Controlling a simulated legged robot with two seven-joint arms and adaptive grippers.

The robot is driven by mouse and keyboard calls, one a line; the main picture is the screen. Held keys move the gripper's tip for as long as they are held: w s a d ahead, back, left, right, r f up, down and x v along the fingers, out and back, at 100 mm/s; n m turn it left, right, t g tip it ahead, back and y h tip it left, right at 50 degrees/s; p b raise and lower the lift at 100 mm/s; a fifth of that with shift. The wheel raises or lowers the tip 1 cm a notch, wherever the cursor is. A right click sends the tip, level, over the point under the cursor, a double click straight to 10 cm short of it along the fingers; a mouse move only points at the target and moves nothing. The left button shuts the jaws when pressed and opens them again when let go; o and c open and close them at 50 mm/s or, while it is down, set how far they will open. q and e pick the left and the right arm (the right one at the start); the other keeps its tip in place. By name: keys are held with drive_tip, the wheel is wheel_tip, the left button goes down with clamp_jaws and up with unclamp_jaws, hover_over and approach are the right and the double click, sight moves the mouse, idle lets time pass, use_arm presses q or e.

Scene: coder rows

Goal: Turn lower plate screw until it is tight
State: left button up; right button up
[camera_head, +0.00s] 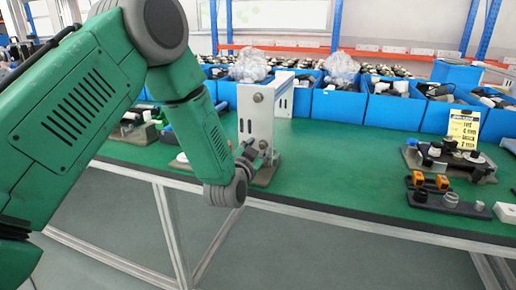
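A white upright plate (247,113) stands on a brown base (266,173) near the front edge of the green table. A round grey screw head (258,97) shows near its top. The lower screw is not clearly visible; the gripper covers that part of the plate. My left gripper (257,152) is at the lower front of the plate, touching it or very close. It is small and dark here, and I cannot tell whether its fingers are shut on the screw. My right gripper is not in view.
Blue bins (366,108) with parts line the back of the table. Fixtures with dark parts (450,157) and a yellow note (463,128) stand at the right. The green table top (345,165) is clear between the plate and these fixtures.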

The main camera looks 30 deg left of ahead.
use_arm(q)
drive_tip(key=shift+d, duration=0.25)
drive_tip(key=shift+w+d, duration=0.1)
drive_tip(key=shift+d, duration=0.85)
drive_tip(key=shift+a+f, duration=0.1)
drive_tip(key=shift+a, duration=0.3)
clamp_jaws()
drive_tip(key=shift+f+n, duration=0.1)
drive_tip(key=shift+n, duration=0.8)
drive_tip(key=n+b, duration=0.1)
drive_tip(key=n, duration=0.1)
drive_tip(key=shift+d+f+n, duration=0.1)
drive_tip(key=shift+n, duration=0.2)
drive_tip(key=n+b, duration=0.1)
drive_tip(key=n, duration=0.2)
drive_tip(key=shift+d+n, duration=0.15)
drive_tip(key=shift+n, duration=0.25)
drive_tip(key=shift+d+n, duration=0.15)
drive_tip(key=shift+n, duration=0.55)
unclamp_jaws()
drive_tip(key=shift+d, duration=0.15)
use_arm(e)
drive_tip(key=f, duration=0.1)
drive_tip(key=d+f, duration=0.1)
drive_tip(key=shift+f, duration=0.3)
use_arm(q)
drive_tip(key=shift+a, duration=0.3)
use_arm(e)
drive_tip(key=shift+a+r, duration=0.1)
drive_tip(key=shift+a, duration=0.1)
